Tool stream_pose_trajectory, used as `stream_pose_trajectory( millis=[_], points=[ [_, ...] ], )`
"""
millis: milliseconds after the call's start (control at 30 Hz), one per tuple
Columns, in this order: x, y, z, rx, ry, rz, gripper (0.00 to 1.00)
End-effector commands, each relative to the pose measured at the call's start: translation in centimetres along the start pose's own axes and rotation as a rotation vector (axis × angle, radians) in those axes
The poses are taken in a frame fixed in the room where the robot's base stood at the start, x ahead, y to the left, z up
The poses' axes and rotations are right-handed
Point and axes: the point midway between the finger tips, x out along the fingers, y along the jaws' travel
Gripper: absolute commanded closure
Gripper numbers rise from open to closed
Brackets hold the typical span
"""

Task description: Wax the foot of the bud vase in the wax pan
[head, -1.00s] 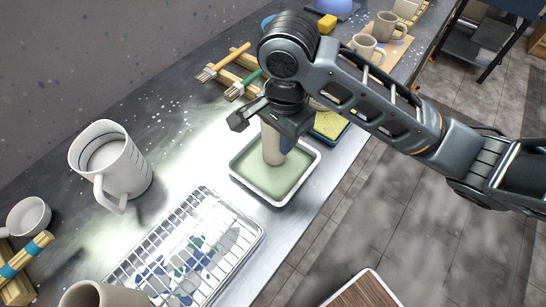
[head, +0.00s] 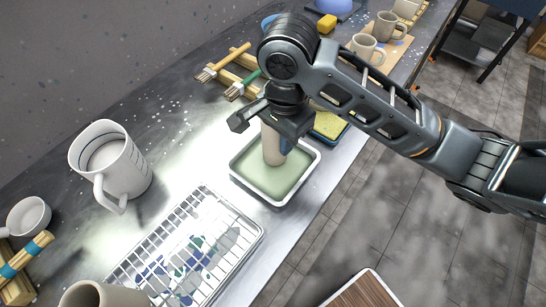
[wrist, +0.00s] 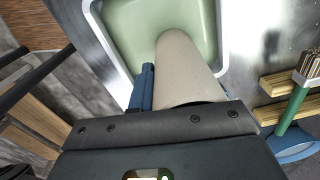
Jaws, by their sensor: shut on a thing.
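The bud vase (head: 273,148) is a pale beige, slender piece held upright by my gripper (head: 283,128). Its lower end stands in or just at the pale green surface in the wax pan (head: 240,180), a white-rimmed shallow tray. I cannot tell whether the foot touches the pan's bottom. In the wrist view the vase (wrist: 184,68) runs from the jaws down to the green surface inside the pan's white rim (wrist: 98,35). My gripper (wrist: 178,103) is shut on the vase, with a blue finger beside it. The vase's upper part is hidden by the gripper.
A wire rack over a tray (head: 190,250) lies in front of the pan. A white measuring jug (head: 118,165) stands left. Brushes on wooden rests (head: 240,75), a yellow sponge in a blue tray (head: 330,125) and mugs (head: 385,30) are behind. The table's right edge is close to the pan.

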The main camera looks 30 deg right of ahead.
Motion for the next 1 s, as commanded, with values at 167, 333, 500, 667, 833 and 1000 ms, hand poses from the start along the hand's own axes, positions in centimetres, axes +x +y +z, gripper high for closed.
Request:
stream_pose_trajectory(
  millis=[167,333,500,667,833,1000],
  points=[
    [0.0,0.0,0.0,0.0,0.0,-0.001,1.0],
    [-0.1,0.0,0.0,0.0,0.0,-0.001,1.0],
    [-0.7,0.0,0.0,0.0,0.0,0.0,1.0],
    [-1.5,0.0,0.0,0.0,-0.002,0.0,1.0],
    [-1.7,0.0,0.0,0.001,-0.001,0.0,1.0],
    [-1.6,0.0,0.0,0.0,0.0,0.0,1.0]
  ],
)
